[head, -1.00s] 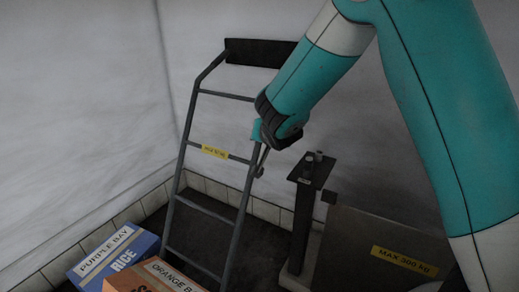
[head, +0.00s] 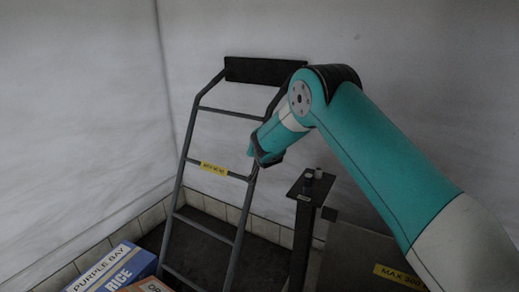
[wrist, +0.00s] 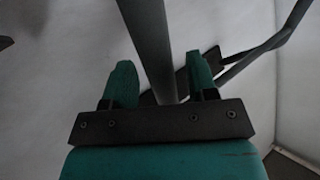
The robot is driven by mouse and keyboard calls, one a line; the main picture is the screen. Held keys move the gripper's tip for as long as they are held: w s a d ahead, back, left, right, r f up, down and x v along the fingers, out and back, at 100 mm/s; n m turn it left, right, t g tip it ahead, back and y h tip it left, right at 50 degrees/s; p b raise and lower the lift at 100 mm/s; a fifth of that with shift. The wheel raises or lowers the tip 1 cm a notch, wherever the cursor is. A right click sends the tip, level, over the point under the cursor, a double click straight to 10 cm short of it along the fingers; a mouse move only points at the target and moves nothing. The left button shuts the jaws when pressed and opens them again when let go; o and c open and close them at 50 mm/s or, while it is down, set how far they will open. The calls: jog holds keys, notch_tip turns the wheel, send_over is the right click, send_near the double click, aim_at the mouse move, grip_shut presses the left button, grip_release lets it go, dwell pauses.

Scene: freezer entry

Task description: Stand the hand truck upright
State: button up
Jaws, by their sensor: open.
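The hand truck (head: 238,206) is a grey tubular frame with several rungs, a yellow label and a black plate (head: 266,71) at its top. It stands tilted in the walled corner. My gripper (head: 262,160) is at its right side rail, around label height. In the wrist view my gripper (wrist: 161,80) is open, with a grey rail (wrist: 151,40) passing between its two green fingers. The fingers look apart from the rail; whether either touches it I cannot tell. The lower end of the hand truck is hidden behind boxes and the picture's edge.
A blue rice box (head: 118,268) and an orange box (head: 148,287) are at the lower left. A dark post (head: 303,228) and a panel with a yellow weight label (head: 350,250) stand right of the hand truck. White walls with a tiled skirting (head: 100,245) close off the back.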

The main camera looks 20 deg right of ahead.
jog(key=shift+x, duration=1.25)
jog(key=shift+c, duration=0.5)
